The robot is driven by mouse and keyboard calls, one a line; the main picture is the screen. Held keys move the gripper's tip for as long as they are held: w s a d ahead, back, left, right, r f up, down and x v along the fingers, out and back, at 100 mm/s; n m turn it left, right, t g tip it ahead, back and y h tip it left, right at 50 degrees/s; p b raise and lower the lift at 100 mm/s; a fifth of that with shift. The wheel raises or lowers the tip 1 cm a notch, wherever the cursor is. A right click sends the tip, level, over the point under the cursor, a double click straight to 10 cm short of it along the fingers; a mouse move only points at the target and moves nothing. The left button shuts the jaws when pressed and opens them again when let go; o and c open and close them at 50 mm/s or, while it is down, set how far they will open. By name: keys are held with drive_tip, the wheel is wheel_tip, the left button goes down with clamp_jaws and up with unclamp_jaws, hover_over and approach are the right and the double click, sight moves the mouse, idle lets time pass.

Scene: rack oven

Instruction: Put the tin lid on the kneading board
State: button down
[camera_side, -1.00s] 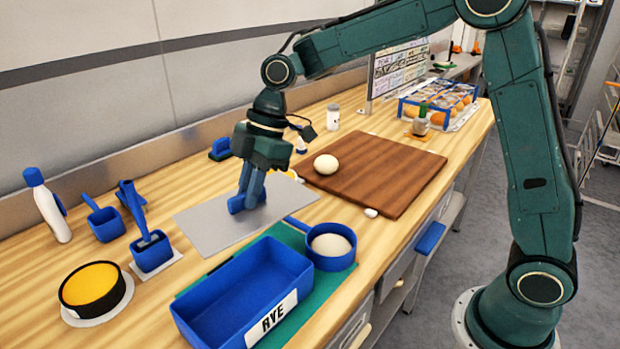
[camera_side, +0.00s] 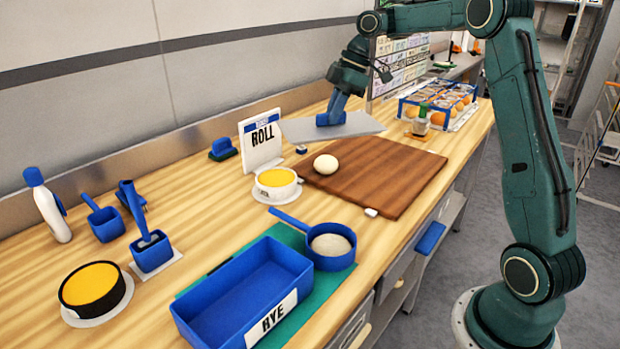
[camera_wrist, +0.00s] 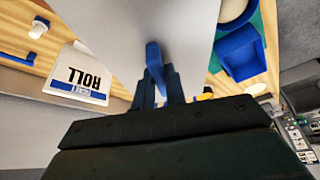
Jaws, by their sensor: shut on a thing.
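The tin lid (camera_side: 352,126) is a flat grey sheet with a blue handle. My gripper (camera_side: 331,118) is shut on that handle and holds the lid up near the back edge of the kneading board. In the wrist view the lid (camera_wrist: 120,30) spreads out beyond my gripper (camera_wrist: 160,85) and hides much of the bench. The kneading board (camera_side: 375,178) is a brown wooden slab on the bench. A pale dough ball (camera_side: 326,164) rests on its left part.
A ROLL sign (camera_side: 260,141) stands behind a round yellow-topped tin (camera_side: 277,182), left of the board. An egg crate (camera_side: 438,105) and a small green-topped bottle (camera_side: 419,125) are at the right. A blue RYE tin (camera_side: 243,295) and a blue measuring cup (camera_side: 331,246) are in front.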

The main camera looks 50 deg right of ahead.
drive_tip(key=s+d+m, duration=0.1)
drive_tip(key=s+d, duration=0.3)
drive_tip(key=d, duration=0.4)
drive_tip(key=s+d+r+m, duration=0.1)
drive_tip(key=s+d, duration=0.3)
drive_tip(key=d, duration=0.5)
drive_tip(key=shift+s+r+t+h, duration=0.2)
drive_tip(key=shift+r+t+h, duration=0.1)
drive_tip(key=shift+t+h, duration=0.1)
drive_tip(key=shift+a+f, duration=0.1)
drive_tip(key=shift+f, duration=0.1)
wheel_tip(320, 180, down, 15)
drive_tip(key=shift+f, duration=0.2)
drive_tip(key=shift+f, duration=2.1)
drive_tip(key=shift+f, duration=0.2)
